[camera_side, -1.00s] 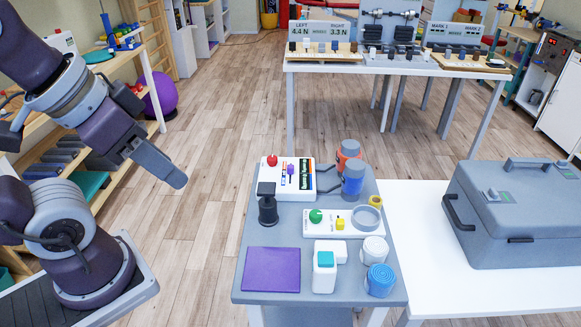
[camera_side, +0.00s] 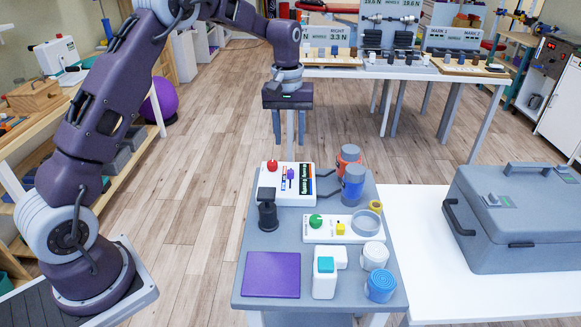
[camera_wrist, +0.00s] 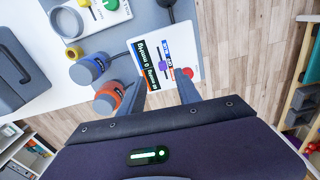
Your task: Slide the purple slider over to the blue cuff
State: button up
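The white box (camera_side: 310,190) at the table's back left carries the purple slider (camera_side: 290,175) in a short track, with a red knob (camera_side: 272,166) to its left. The blue cuff (camera_side: 353,186) is wrapped round an upright cylinder right of the box, in front of the red cuff (camera_side: 348,158). My gripper (camera_side: 289,143) hangs fingers-down above and behind the box, open and empty, touching nothing. In the wrist view the box (camera_wrist: 150,55) lies beyond the spread fingers (camera_wrist: 162,90), with the blue cuff (camera_wrist: 86,68) to its left.
A black upright device (camera_side: 267,210) stands in front of the box. A white panel (camera_side: 320,236) with a green knob, a grey ring (camera_side: 366,220), rolls and a purple pad (camera_side: 271,274) cover the front. A large grey case (camera_side: 520,215) stands on the right table.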

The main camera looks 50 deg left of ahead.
send_over(291, 171)
jog(key=shift+n, duration=0.4)
notch_tip(291, 171, down, 5)
jog(key=shift+r, duration=0.2)
notch_tip(291, 171, down, 7)
grip_shut()
dwell(0.8)
